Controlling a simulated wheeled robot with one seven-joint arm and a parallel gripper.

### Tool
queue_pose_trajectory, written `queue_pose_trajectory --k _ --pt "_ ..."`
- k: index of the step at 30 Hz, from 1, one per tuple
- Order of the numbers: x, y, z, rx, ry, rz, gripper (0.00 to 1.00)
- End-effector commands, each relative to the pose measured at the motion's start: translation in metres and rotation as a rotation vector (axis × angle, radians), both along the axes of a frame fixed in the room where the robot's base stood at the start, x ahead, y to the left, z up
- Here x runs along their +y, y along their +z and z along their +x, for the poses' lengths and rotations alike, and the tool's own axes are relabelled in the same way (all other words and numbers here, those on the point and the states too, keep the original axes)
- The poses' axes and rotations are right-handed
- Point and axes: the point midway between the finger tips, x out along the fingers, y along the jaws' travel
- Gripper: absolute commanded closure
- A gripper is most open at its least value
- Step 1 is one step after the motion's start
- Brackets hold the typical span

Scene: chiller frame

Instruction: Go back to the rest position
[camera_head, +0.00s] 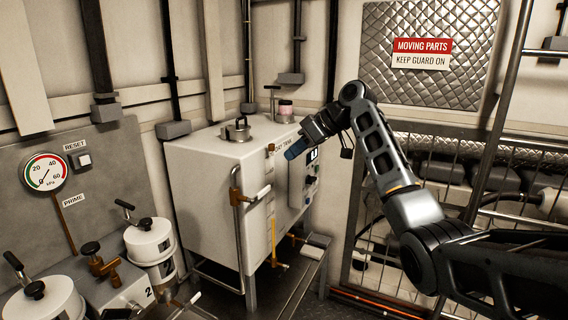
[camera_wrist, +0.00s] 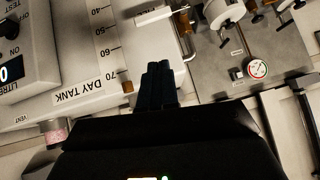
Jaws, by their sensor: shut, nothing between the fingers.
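My gripper (camera_head: 292,153) is raised in front of the upper right part of the white day tank (camera_head: 200,170), pointing left in the head view. In the wrist view its two dark fingers (camera_wrist: 158,68) are together with nothing between them. Behind them show the tank's scale and its DAY TANK label (camera_wrist: 82,92). My arm reaches in from the right and bends at a high elbow. The head view does not clearly show whether the fingers touch the tank, and part of the tank's label is hidden behind the gripper.
A control box (camera_head: 303,180) is on the tank's right side, below my gripper. A valve handle (camera_head: 250,194) sticks out at the tank's front. A gauge panel (camera_head: 75,175) with white canisters (camera_head: 150,240) stands left.

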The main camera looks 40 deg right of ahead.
Motion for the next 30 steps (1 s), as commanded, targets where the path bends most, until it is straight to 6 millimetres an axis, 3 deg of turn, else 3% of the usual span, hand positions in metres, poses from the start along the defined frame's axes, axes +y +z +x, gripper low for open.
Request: queue_pose_trajectory --k 10,14,22,30 --pt "-0.001 0.004 -0.004 -0.001 -0.001 0.0 1.0" --pt "0.009 -0.014 -0.002 -0.005 -0.014 0.014 1.0" --pt "0.078 -0.117 -0.003 -0.054 -0.124 0.084 1.0" --pt "0.152 -0.213 -0.041 -0.102 -0.258 0.132 1.0"
